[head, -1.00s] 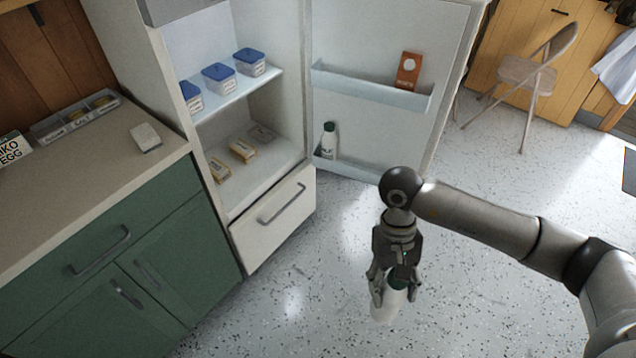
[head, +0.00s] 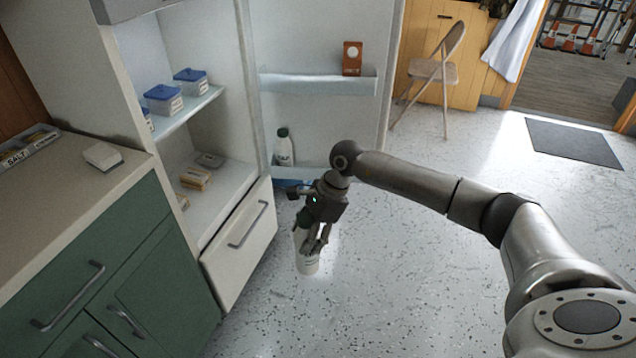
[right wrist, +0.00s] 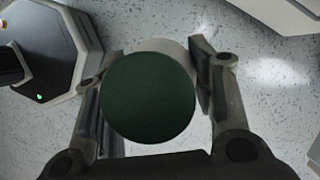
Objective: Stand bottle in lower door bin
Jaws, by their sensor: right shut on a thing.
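My right gripper (head: 316,236) is shut on a white bottle (head: 307,263) with a dark green cap. It holds the bottle close to upright above the speckled floor, in front of the open fridge. In the right wrist view the round green cap (right wrist: 148,98) fills the space between the fingers and hides most of the bottle. The lower door bin (head: 305,171) is on the inside of the open fridge door, behind my right arm, which covers part of it. Another white bottle (head: 284,150) with a green cap stands in that bin at its left end. My left gripper is not in view.
The upper door bin (head: 318,83) holds an orange-brown carton (head: 352,58). Blue-lidded tubs (head: 190,80) stand on the fridge shelf. The fridge's lower drawer front (head: 240,245) is left of my gripper. A green counter (head: 110,270) is at the left. A folding chair (head: 437,70) stands behind the door.

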